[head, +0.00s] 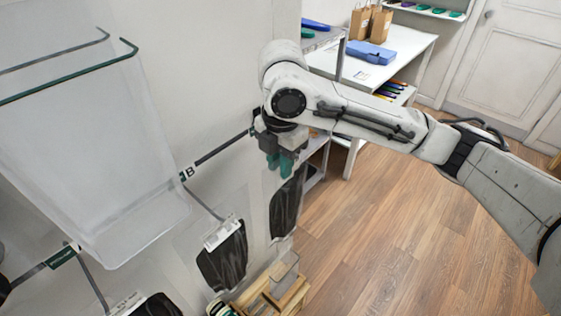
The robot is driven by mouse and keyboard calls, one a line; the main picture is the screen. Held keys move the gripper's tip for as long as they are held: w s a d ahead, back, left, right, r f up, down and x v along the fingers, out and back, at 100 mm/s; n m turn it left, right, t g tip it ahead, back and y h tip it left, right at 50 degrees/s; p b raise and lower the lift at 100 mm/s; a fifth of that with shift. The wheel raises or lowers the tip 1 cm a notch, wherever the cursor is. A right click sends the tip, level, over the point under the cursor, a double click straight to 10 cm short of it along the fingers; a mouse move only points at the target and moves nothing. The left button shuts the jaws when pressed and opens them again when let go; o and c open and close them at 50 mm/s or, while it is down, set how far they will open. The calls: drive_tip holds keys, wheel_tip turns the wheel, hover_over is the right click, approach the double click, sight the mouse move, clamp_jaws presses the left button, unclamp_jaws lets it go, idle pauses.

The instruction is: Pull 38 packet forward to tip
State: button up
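Clear packets with dark contents hang from wall hooks. One packet (287,207) hangs just below my gripper (279,164), and its upper part is hidden behind the gripper. A second packet (222,262) with a white header card hangs lower left, apart from the gripper. A third packet (152,306) is cut off by the bottom edge. I cannot read the number 38 on any of them. My gripper points down with teal fingertips close together; I cannot tell whether anything is between them.
A dark rail (222,147) with a "B" label runs along the wall. A large clear panel (85,140) is at left. A wooden rack (285,292) stands below the packets. A white table (405,50) holds a blue case (369,55) and paper bags. The wooden floor at right is open.

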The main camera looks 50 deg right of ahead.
drive_tip(key=shift+o, duration=1)
drive_tip(key=shift+r, duration=0.1)
wheel_tip(320, 180, up, 11)
drive_tip(key=shift+f, duration=0.2)
